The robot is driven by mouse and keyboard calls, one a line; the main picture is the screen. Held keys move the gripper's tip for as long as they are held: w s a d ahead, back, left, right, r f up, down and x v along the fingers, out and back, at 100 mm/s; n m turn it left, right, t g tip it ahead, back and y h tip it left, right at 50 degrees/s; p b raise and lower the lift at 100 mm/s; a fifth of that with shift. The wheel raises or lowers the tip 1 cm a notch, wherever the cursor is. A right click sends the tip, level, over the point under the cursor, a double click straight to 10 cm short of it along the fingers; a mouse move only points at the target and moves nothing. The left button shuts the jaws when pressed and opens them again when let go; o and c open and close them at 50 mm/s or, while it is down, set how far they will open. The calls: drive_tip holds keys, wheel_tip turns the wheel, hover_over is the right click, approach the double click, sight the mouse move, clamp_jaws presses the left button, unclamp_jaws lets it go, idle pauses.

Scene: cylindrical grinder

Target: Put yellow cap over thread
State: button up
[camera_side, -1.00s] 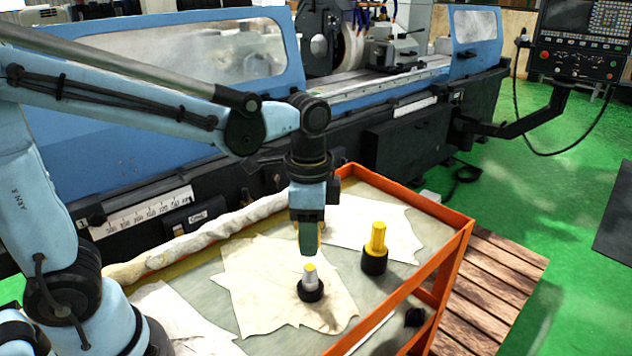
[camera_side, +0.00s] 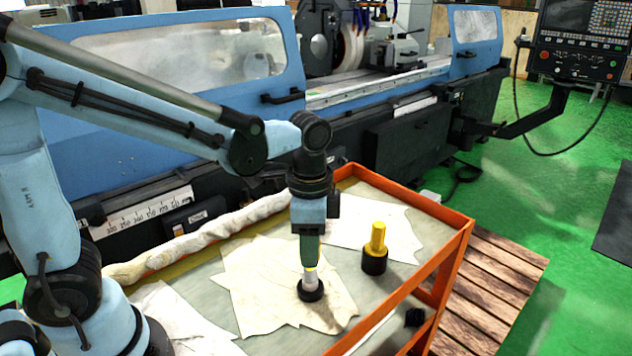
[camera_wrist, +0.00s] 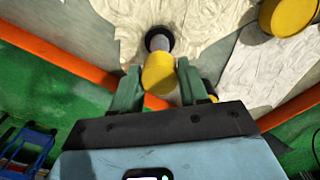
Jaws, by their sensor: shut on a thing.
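The yellow cap (camera_wrist: 159,76) sits between the two green fingers of my gripper (camera_wrist: 160,80), which is shut on it. The thread is a silver upright post (camera_side: 310,281) with a black round base (camera_side: 310,292), standing on a pale sheet. In the side view my gripper (camera_side: 311,264) is upright right above the post, and a little yellow shows at the post's top. In the wrist view the cap lines up with the silver post (camera_wrist: 160,44) and covers part of it. I cannot tell how far the cap is over the thread.
A second yellow post (camera_side: 377,238) in a black base stands to the right; its yellow top shows in the wrist view (camera_wrist: 291,14). The orange cart rim (camera_side: 443,262) runs along the right. The blue grinding machine (camera_side: 190,60) stands behind.

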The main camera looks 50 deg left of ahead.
drive_tip(key=shift+f, duration=2.05)
drive_tip(key=shift+f, duration=0.1)
drive_tip(key=o, duration=1.1)
wheel_tip(320, 180, up, 12)
drive_tip(key=shift+r, duration=0.1)
